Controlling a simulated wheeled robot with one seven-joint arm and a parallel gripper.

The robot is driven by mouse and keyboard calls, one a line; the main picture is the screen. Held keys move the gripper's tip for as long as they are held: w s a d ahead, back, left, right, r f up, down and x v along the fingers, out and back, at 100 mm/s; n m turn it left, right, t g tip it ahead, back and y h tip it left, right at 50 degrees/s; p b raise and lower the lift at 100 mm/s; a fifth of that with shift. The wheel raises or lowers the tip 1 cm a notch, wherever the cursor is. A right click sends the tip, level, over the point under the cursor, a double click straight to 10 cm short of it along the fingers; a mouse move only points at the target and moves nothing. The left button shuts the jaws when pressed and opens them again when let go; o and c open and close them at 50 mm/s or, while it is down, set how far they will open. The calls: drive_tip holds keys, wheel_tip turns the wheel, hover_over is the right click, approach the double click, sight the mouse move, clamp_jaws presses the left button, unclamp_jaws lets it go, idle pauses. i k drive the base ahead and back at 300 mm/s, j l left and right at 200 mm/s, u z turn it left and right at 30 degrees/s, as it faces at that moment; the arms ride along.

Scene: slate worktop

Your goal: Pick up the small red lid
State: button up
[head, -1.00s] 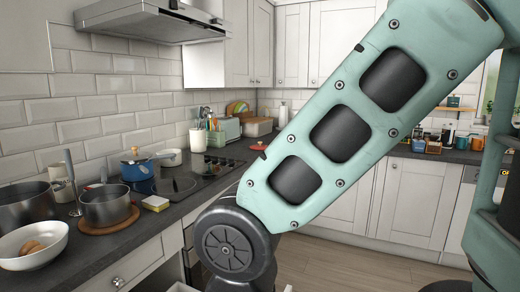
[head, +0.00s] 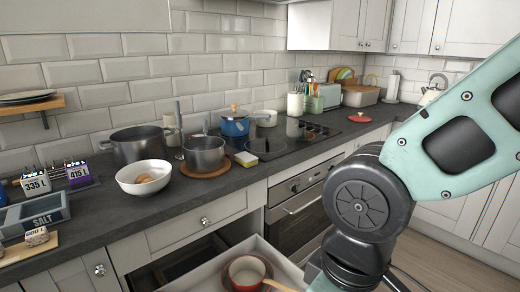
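A small red lid (head: 360,119) lies on the dark worktop to the right of the hob, near the front edge. It looks like a low red disc with a small knob on top. My arm crosses the right side of the head view, with its dark joint in front of the lower cabinets. My gripper is out of view below the frame, so its state and distance from the lid do not show.
An open drawer (head: 208,273) juts out at the bottom, holding a red pan (head: 232,276). A bread bin (head: 360,96) stands behind the lid.

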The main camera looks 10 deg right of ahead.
sight(358, 119)
drive_tip(key=i+l+u, duration=0.1)
drive_tip(key=l, duration=0.55)
drive_tip(key=i+l+u, duration=0.1)
drive_tip(key=l, duration=0.55)
drive_tip(key=i+l+u, duration=0.1)
drive_tip(key=l, duration=0.55)
drive_tip(key=i+l+u, duration=0.1)
drive_tip(key=l, duration=0.55)
drive_tip(key=i+l, duration=0.2)
drive_tip(key=l, duration=0.15)
drive_tip(key=i+l+u, duration=0.15)
drive_tip(key=l, duration=0.2)
drive_tip(key=i+l, duration=0.25)
drive_tip(key=l, duration=0.15)
drive_tip(key=i+l+u, duration=0.1)
drive_tip(key=l, duration=0.25)
drive_tip(key=i+l+u, duration=0.1)
drive_tip(key=i+l, duration=0.15)
drive_tip(key=l, duration=0.15)
drive_tip(key=i+l, duration=0.15)
drive_tip(key=l, duration=0.25)
drive_tip(key=i+l+u, duration=0.1)
drive_tip(key=l, duration=0.3)
drive_tip(key=i+l, duration=0.25)
drive_tip(key=l, duration=0.2)
drive_tip(key=j+u, duration=0.05)
